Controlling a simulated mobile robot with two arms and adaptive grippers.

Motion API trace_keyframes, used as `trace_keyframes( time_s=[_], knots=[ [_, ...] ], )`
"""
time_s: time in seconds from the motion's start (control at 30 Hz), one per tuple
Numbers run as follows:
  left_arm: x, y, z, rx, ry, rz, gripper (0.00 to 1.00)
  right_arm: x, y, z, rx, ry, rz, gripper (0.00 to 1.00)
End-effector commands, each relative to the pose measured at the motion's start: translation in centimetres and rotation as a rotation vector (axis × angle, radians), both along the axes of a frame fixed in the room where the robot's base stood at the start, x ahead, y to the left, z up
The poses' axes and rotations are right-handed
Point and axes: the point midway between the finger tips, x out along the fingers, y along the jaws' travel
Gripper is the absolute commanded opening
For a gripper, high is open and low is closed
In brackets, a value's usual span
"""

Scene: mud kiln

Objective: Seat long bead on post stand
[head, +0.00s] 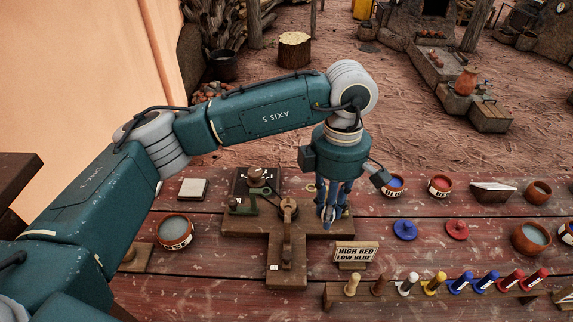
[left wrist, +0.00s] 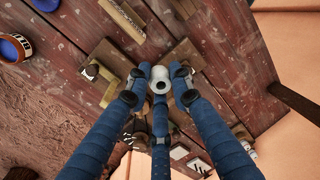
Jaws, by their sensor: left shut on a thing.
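My left gripper (head: 332,212) points down over the right arm of the cross-shaped wooden base (head: 286,262). In the left wrist view its blue fingers (left wrist: 160,85) are closed around a pale, whitish bead (left wrist: 160,74) with a dark round hole facing the camera. In the head view the fingers mostly hide the bead. A post under the bead is hidden, so I cannot tell whether the bead touches or surrounds one. My right gripper is in neither view.
A sign reading HIGH RED LOW BLUE (head: 355,253) stands just in front of the gripper. A rack (head: 390,292) with several coloured pegs is at the front. Blue (head: 405,230) and red (head: 456,230) discs lie to the right, with bowls beyond.

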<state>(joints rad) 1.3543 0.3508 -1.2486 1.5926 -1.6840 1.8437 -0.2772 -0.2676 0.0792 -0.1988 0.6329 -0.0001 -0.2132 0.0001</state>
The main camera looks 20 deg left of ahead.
Motion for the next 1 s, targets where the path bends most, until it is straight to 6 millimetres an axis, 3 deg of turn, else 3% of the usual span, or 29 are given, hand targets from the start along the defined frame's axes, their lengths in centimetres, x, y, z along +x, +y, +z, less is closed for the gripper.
trace_keyframes(
  time_s=[0.2, 0.3, 0.43, 0.7, 0.83, 1.0],
  knots=[
    [4.3, 1.4, 0.9, 0.005, 0.007, 0.785, 0.07, -5.3, 0.4, 2.0, 0.001, 0.075, -0.003, 0.4],
    [6.0, 2.6, 0.8, 0.009, 0.008, 1.136, 0.07, -6.5, -0.1, 2.8, -0.005, 0.091, 0.0, 0.4],
    [7.8, 4.4, 0.4, 0.015, 0.009, 1.585, 0.07, -6.0, -0.7, 3.8, -0.011, 0.085, 0.001, 0.4],
    [10.1, 9.0, -1.6, 0.024, 0.012, 2.468, 0.07, -2.0, -0.5, 6.1, -0.006, 0.025, 0.002, 0.4],
    [10.5, 10.8, -2.6, 0.026, 0.013, 2.778, 0.07, -2.2, -0.5, 6.7, -0.007, 0.028, 0.002, 0.4],
    [10.6, 12.2, -3.5, 0.025, 0.015, 3.002, 0.07, -3.4, -0.5, 6.9, -0.008, 0.048, 0.002, 0.4]
  ],
)
